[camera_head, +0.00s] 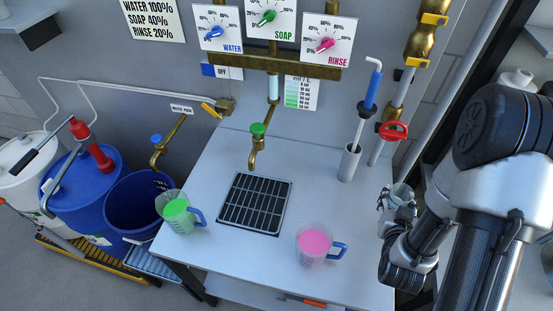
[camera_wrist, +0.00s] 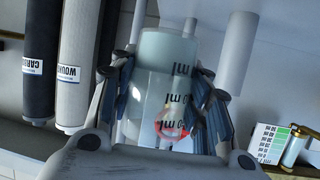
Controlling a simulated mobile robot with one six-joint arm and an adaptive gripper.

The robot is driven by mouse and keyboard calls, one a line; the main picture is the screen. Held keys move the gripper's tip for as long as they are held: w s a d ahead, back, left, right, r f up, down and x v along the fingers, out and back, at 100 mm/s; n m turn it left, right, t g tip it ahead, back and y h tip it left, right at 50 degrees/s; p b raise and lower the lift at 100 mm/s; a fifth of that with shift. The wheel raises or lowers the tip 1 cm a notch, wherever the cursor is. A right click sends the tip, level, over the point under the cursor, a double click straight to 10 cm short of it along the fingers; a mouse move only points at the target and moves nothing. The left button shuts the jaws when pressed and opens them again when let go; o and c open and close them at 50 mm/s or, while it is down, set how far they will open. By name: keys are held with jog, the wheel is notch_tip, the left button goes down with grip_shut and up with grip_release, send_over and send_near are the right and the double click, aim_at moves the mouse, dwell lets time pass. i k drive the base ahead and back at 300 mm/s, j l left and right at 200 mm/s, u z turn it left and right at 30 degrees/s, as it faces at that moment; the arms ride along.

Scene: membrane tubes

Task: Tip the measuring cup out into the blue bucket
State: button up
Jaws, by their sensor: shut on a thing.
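A clear measuring cup (camera_head: 402,192) is held in my gripper (camera_head: 396,203) at the right edge of the table. In the wrist view, my gripper (camera_wrist: 166,88) has its fingers on both sides of the cup (camera_wrist: 166,52), which carries dark "ml" marks. What the cup holds is hard to tell. Two other measuring cups with blue handles stand upright on the table: one with green liquid (camera_head: 178,215), one with pink liquid (camera_head: 313,243).
The white table (camera_head: 225,150) has a black drain grate (camera_head: 254,203) in its middle. A brass tap (camera_head: 256,150) hangs over it. A wash-pen tap (camera_head: 158,155) reaches over the bucket. A grey holder (camera_head: 349,163) with a blue-handled tool stands at the back right. A lidded blue barrel (camera_head: 84,205) is left of the bucket.

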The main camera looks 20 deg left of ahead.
aim_at(129, 209)
jog(key=k+z, duration=0.15)
jog(key=z, duration=0.25)
jog(key=k+j+z, duration=0.1)
jog(key=z, duration=0.35)
jog(key=k+z, duration=0.2)
jog(key=z, duration=0.2)
jog(key=k+j+z, duration=0.1)
jog(key=z, duration=0.3)
jog(key=k+z, duration=0.25)
jog(key=z, duration=0.15)
jog(key=k+z, duration=0.2)
jog(key=z, duration=0.2)
jog(key=k+j+u, duration=0.15)
jog(key=k+u, duration=0.15)
jog(key=k, duration=0.15)
jog(key=k+j+u, duration=0.25)
jog(key=k, duration=0.2)
jog(key=k+j+u, duration=0.1)
jog(key=k+u, duration=0.25)
jog(key=k+j+u, duration=0.15)
jog(key=u, duration=0.2)
jog(key=k+j+u, duration=0.2)
jog(key=u, duration=0.2)
jog(key=i+j, duration=0.15)
jog(key=j, duration=0.15)
jog(key=i+j, duration=0.2)
jog(key=j, duration=0.1)
